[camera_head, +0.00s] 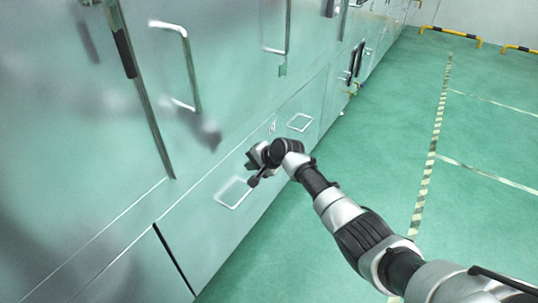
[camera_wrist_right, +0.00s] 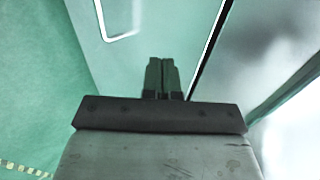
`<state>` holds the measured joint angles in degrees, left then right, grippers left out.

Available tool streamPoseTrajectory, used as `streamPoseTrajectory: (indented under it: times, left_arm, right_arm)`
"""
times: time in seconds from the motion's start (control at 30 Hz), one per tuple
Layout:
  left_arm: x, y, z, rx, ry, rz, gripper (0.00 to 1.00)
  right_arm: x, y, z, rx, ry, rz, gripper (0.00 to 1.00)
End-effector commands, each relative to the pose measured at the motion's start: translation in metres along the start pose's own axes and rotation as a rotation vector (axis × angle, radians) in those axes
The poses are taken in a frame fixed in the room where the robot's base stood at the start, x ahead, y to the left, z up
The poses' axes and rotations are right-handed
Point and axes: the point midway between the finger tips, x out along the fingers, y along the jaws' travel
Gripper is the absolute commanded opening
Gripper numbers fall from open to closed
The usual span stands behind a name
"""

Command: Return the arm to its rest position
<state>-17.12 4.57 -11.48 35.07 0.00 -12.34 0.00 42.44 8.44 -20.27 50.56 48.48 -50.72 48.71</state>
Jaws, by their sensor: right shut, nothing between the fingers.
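My right arm comes in from the lower right in the head view and reaches toward a row of metal cabinets (camera_head: 95,150). My right gripper (camera_head: 252,162) is in front of the lower cabinet panel, between two recessed square handles. In the right wrist view the two fingers of my right gripper (camera_wrist_right: 162,75) are pressed together, with nothing between them. A cabinet panel with a white handle outline (camera_wrist_right: 118,36) shows beyond the fingertips. I cannot tell whether the fingertips touch the panel. My left gripper is not in view.
The near recessed handle (camera_head: 233,193) and the far one (camera_head: 299,122) are on the lower panels. Bar handles (camera_head: 190,65) stick out from the upper doors. Green floor (camera_head: 390,130) to the right is clear. Yellow-black barriers (camera_head: 450,37) stand far back.

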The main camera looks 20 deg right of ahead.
Motion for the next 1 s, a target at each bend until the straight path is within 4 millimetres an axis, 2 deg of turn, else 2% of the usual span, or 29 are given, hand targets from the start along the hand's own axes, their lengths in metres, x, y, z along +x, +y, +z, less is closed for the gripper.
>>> streamPoseTrajectory:
  times: [0.03,0.2,0.4,0.57,0.73,0.77,0.87,0.97,1.0]
  left_arm:
    - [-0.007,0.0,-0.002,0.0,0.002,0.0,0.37]
    - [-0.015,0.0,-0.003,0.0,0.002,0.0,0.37]
    - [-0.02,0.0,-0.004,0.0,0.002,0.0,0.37]
    - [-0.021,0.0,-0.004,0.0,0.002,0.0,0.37]
    - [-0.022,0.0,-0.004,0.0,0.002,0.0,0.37]
    - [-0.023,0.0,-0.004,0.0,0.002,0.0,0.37]
    - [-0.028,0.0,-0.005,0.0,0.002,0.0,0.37]
    - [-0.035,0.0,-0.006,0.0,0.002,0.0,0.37]
    - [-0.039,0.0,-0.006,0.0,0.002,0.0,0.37]
  right_arm:
    - [-0.011,-0.001,-0.001,0.0,0.001,-0.001,0.0]
    - [-0.038,0.0,0.0,-0.001,0.0,0.001,0.0]
    - [-0.061,0.001,0.0,0.0,-0.001,0.003,0.0]
    - [-0.07,0.001,0.0,0.001,0.0,0.003,0.0]
    - [-0.069,0.006,0.001,0.0,0.002,0.009,0.0]
    - [-0.067,0.011,0.001,-0.003,0.004,0.016,0.0]
    - [-0.054,0.045,0.005,-0.027,0.023,0.06,0.0]
    - [-0.036,0.105,0.016,-0.082,0.051,0.139,0.0]
    - [-0.03,0.135,0.022,-0.114,0.061,0.178,0.0]
